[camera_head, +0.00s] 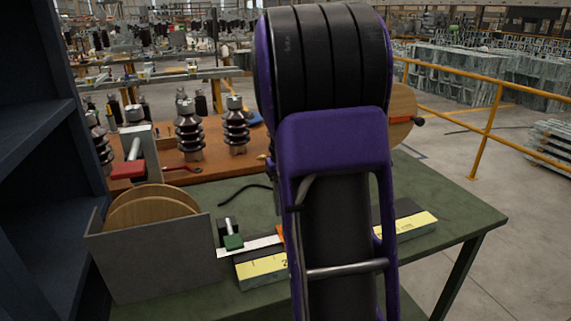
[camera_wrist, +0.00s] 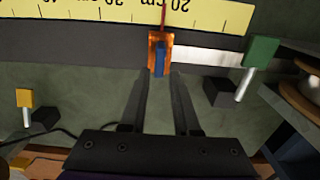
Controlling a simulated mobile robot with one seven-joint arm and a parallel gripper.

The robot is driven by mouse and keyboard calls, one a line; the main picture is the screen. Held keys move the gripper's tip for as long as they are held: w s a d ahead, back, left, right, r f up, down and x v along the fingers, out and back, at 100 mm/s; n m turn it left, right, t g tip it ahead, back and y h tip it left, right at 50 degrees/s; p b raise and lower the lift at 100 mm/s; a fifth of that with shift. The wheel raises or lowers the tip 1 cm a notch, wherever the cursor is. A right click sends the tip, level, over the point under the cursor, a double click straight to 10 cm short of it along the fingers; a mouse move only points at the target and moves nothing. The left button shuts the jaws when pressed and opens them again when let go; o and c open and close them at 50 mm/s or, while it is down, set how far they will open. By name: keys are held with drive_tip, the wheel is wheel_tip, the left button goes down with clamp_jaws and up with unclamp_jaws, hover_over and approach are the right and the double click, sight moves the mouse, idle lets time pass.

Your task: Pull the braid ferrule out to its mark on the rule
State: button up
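The orange ferrule (camera_wrist: 153,42) with a blue tab (camera_wrist: 160,60) sits at the end of the flat white braid (camera_wrist: 208,57). A thin red line rises from it across the yellow rule (camera_wrist: 100,14), by the upside-down "20 cm" label. My gripper (camera_wrist: 158,78) is open; its fingertips are at the near end of the blue tab, with a gap visible between them. In the head view, the ferrule (camera_head: 281,233) shows partly at my arm's left edge. The rule (camera_head: 262,268) is partly covered by my arm, and my gripper is hidden there.
A green clamp block (camera_wrist: 262,50) is at the braid, right of the ferrule. A yellow-topped post (camera_wrist: 24,98) stands left. A grey box (camera_head: 150,250) holds a wooden reel (camera_head: 150,205) on the green table (camera_head: 455,215). A black cable (camera_wrist: 60,133) lies loose.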

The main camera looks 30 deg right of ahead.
wheel_tip(320, 180, up, 13)
drive_tip(key=p, duration=0.2)
drive_tip(key=shift+r, duration=0.15)
idle(0.3)
